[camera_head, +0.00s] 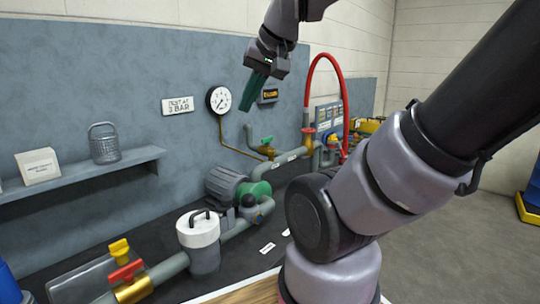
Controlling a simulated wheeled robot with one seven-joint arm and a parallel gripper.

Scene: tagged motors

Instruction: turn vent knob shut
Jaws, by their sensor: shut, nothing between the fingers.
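My gripper (249,106) is at the top centre, raised above the pipework. Its dark green fingers are together, point down and hold nothing. No part is clearly labelled as the vent knob, and I cannot tell which one it is. A yellow knob (119,249) stands above a red lever (126,271) on a brass valve (133,289) at the lower left. A green handle (267,141) sits on a brass valve in the pipe near the wall. A small dark fitting (249,202) is by the green pump. My gripper is apart from all of these.
A grey motor (226,184) with a green pump (258,191) stands mid-bench. A white-lidded pot (199,240) is in front. A gauge (219,100) hangs on the wall, and a red hose (312,80) arches behind. A shelf (90,172) is left.

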